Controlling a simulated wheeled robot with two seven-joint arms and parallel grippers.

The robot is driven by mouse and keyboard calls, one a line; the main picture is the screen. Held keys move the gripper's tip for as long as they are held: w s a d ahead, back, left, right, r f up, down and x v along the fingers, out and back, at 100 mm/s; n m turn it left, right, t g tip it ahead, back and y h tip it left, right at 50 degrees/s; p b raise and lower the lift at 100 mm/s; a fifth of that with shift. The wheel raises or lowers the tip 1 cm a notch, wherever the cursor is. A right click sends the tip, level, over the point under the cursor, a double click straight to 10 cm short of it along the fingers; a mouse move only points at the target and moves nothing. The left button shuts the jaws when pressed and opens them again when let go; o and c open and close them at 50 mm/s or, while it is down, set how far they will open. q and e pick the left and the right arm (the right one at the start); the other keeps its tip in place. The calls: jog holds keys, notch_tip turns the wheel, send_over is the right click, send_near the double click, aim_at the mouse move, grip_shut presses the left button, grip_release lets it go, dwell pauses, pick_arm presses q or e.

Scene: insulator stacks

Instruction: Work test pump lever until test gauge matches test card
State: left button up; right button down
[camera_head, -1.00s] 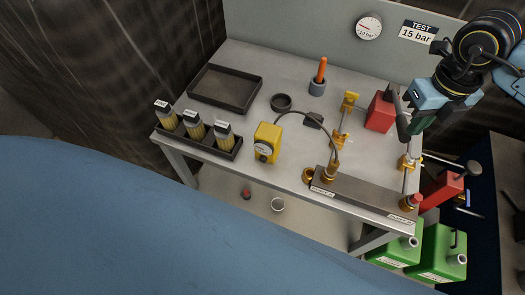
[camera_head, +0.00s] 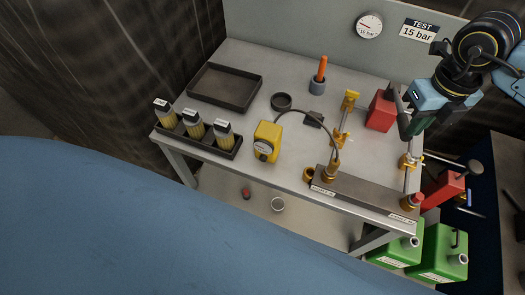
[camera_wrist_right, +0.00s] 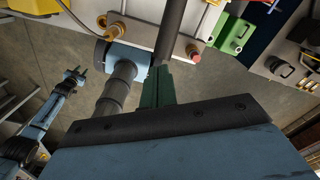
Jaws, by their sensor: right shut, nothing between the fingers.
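The test gauge (camera_head: 369,25) is a round white dial on the back panel; its thin needle points left and up, and its numbers are too small to read. The test card (camera_head: 418,31), right of it, reads "TEST 15 bar". A red pump box (camera_head: 381,110) stands at the table's back right, with a dark lever (camera_head: 395,97) beside it. My right gripper (camera_head: 404,128) is shut at the lever; its green fingers (camera_wrist_right: 157,88) show against the dark bar (camera_wrist_right: 171,32) in the wrist view, with nothing between them. A blue arm in the wrist view ends in a small gripper (camera_wrist_right: 74,76), apparently my left.
A yellow instrument (camera_head: 267,141) with a hose, a black tray (camera_head: 225,88) and a rack of insulators (camera_head: 196,140) stand on the table. A second red unit with a black-knobbed lever (camera_head: 445,188) and green cans (camera_head: 440,254) are at the right.

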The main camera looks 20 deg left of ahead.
jog(key=shift+f+b, duration=4.4)
jog(key=shift+f, duration=1.1)
jog(key=shift+r+p, duration=1.25)
jog(key=shift+r, duration=0.75)
jog(key=shift+r+p, duration=2.8)
jog(key=shift+r, duration=2.6)
